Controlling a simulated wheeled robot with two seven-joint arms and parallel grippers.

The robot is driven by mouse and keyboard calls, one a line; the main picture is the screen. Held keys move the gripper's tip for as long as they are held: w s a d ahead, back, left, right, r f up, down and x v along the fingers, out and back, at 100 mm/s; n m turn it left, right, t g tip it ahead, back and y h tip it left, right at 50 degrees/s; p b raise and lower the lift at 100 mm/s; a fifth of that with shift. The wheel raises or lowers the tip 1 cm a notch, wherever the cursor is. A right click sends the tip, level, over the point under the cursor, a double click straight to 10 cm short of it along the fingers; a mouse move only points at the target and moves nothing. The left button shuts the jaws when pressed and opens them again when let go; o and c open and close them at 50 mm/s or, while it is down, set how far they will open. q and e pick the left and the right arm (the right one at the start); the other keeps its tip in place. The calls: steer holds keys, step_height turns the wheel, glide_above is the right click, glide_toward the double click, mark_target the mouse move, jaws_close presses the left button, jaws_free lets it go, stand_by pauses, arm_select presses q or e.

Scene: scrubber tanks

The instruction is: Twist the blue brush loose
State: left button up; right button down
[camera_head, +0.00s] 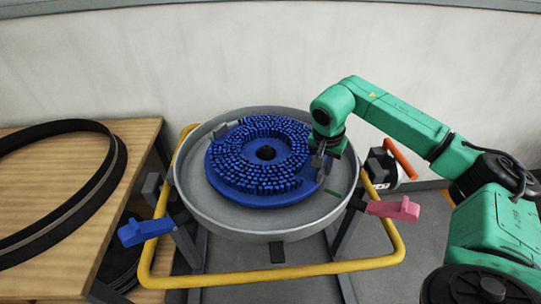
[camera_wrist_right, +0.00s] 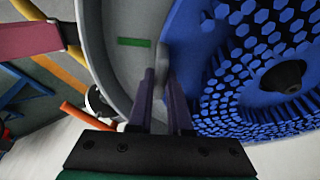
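The blue brush (camera_head: 230,184) is a round disc with rings of bristle tufts and a dark centre hole. It lies bristles up in a round grey tank (camera_head: 250,226). It also fills the right of the right wrist view (camera_wrist_right: 245,75). A grey tab (camera_head: 221,130) stands at its far left edge. My right gripper (camera_head: 319,164) is at the brush's right edge. In the wrist view its two fingers (camera_wrist_right: 163,85) stand close together on either side of another grey tab (camera_wrist_right: 162,58), seemingly shut on it. My left gripper is out of view.
A blue handle (camera_head: 145,231) and a pink handle (camera_head: 393,209) stick out from the tank's front sides. A yellow rail (camera_head: 280,271) surrounds it. A green mark (camera_head: 333,194) is on the tank's inside. A wooden table (camera_head: 50,215) with a black ring stands left.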

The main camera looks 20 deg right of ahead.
steer(key=shift+w+r, duration=0.1)
steer(key=shift+r, duration=0.1)
steer(key=shift+w+d+f+n+p, duration=0.15)
steer(key=shift+w+d+n+p, duration=0.25)
steer(key=shift+w+d+n, duration=0.65)
steer(key=shift+s+d, duration=0.1)
steer(key=shift+s, duration=0.1)
steer(key=shift+w, duration=0.1)
steer(key=shift+w+d+n+t+y+p, duration=0.35)
steer(key=shift+w+d+n+p, duration=0.2)
steer(key=shift+w+d+n, duration=0.3)
steer(key=shift+w+d, duration=0.1)
steer(key=shift+w, duration=0.05)
steer(key=shift+w+d+n+p, duration=0.3)
steer(key=shift+w+d+n, duration=0.1)
steer(key=shift+w, duration=0.2)
steer(key=shift+w+d+n+p, duration=0.3)
steer(key=shift+w+d+n, duration=0.1)
steer(key=shift+w, duration=0.15)
